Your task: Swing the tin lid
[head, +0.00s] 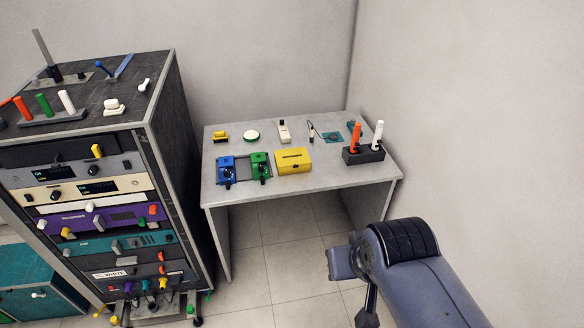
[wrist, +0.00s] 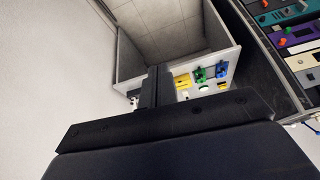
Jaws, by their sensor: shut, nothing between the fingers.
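The tin (head: 293,161) is a yellow box on the grey table, right of the green and blue devices. Its lid looks closed, with a small dark mark on the front. In the wrist view the tin (wrist: 182,80) shows just right of my fingers, small and partly cut off by them. My gripper (wrist: 159,72) is shut and empty, its dark fingers together. It appears well away from the tin, touching nothing that I can see. In the head view only my arm shows at the lower right; the fingertips cannot be made out there.
Blue (head: 226,168) and green (head: 261,165) devices stand left of the tin. A black holder (head: 363,155) with orange and white handles stands to its right. A tall equipment rack (head: 165,130) is left of the table (head: 330,178). The floor before the table is clear.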

